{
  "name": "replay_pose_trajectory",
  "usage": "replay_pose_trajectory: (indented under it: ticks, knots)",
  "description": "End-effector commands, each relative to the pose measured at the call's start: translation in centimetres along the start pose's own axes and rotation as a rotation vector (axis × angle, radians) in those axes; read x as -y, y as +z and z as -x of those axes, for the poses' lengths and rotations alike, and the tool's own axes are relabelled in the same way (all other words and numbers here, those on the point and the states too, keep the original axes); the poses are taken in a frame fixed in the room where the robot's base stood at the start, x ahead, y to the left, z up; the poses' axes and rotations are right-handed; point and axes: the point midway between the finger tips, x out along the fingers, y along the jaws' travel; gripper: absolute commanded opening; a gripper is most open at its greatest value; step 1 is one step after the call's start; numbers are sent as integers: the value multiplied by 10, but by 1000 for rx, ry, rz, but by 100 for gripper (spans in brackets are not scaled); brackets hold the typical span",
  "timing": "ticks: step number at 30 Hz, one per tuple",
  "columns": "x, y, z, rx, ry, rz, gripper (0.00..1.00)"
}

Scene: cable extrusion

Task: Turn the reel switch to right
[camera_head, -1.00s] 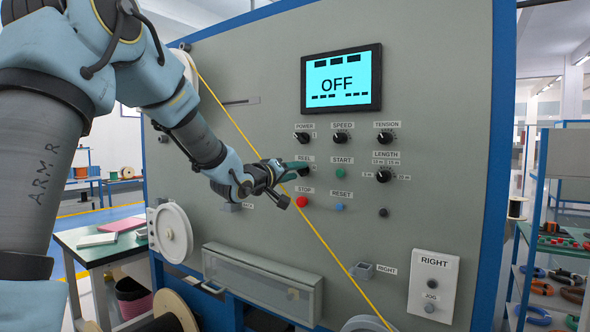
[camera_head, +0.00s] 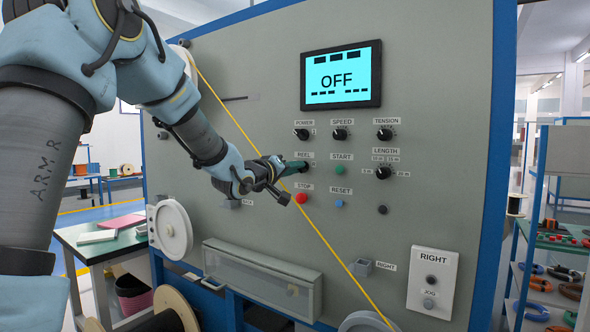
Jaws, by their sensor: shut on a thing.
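The control panel (camera_head: 440,120) carries a screen (camera_head: 341,78) reading OFF. Below it are rows of labelled knobs and buttons. The reel switch (camera_head: 306,168) sits under the REEL label (camera_head: 305,155), in the row below the power knob (camera_head: 302,134). My gripper (camera_head: 295,167) is at the reel switch, coming in from the left. It is shut on the switch. The fingers cover most of the switch, so which way it points cannot be told.
A yellow cable (camera_head: 240,126) runs diagonally across the panel, close to my gripper. The red stop button (camera_head: 302,198) is just below it. The start button (camera_head: 340,169) is to its right. A clear-fronted box (camera_head: 262,283) juts out lower down.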

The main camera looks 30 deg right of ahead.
Motion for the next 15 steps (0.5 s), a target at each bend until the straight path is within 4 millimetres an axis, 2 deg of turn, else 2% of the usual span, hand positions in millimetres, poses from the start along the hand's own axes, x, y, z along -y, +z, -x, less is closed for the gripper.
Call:
replay_pose_trajectory:
  ticks: [8,15]
  knots:
    - [1,0,0,0,-1,-8,0]
    - [2,2,0,-1,0,-90,0]
